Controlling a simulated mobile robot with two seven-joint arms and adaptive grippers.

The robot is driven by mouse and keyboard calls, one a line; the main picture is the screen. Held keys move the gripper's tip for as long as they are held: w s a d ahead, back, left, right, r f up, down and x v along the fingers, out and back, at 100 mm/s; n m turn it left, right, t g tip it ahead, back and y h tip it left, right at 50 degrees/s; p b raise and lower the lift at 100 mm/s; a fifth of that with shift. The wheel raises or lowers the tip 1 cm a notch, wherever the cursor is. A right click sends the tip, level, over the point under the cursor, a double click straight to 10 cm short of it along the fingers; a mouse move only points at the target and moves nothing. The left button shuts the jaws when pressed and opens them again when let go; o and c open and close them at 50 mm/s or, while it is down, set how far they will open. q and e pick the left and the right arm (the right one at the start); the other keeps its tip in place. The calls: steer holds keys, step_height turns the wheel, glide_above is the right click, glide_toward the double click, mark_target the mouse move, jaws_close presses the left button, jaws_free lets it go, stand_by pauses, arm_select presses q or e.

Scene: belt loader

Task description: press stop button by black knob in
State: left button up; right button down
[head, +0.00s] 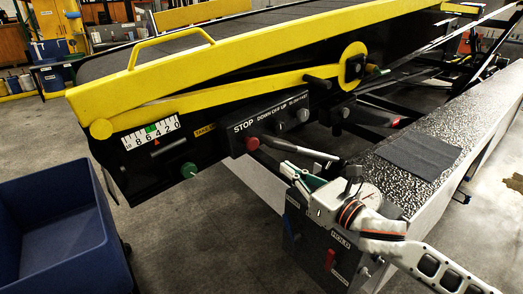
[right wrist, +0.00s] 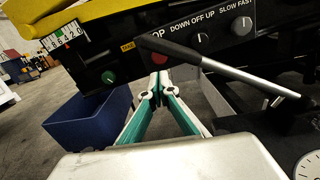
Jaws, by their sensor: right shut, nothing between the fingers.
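The red stop button (head: 252,143) is on the black control panel (head: 268,122) on the loader's side, under the word STOP. In the right wrist view the red button (right wrist: 160,58) shows just beyond the fingertips, partly behind a lever. Two small pale-marked knobs (head: 282,127) sit to its right, under DOWN OFF UP and SLOW FAST. My right gripper (head: 287,168) is below and right of the button, apart from it in the picture. Its green-sided fingers (right wrist: 158,86) are shut and empty, tips pointing toward the panel. My left gripper is not in view.
A green knob (head: 190,171) is left of the panel. A blue bin (head: 60,235) stands at the lower left. A speckled bumper (head: 450,125) with a dark mat runs at right.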

mark_target(255, 146)
steer(key=x, duration=1.1)
steer(key=shift+w+a, duration=0.2)
steer(key=shift+a, duration=0.1)
steer(key=shift+w, duration=0.1)
steer(key=shift+p+x, duration=0.35)
steer(key=shift+x, duration=0.5)
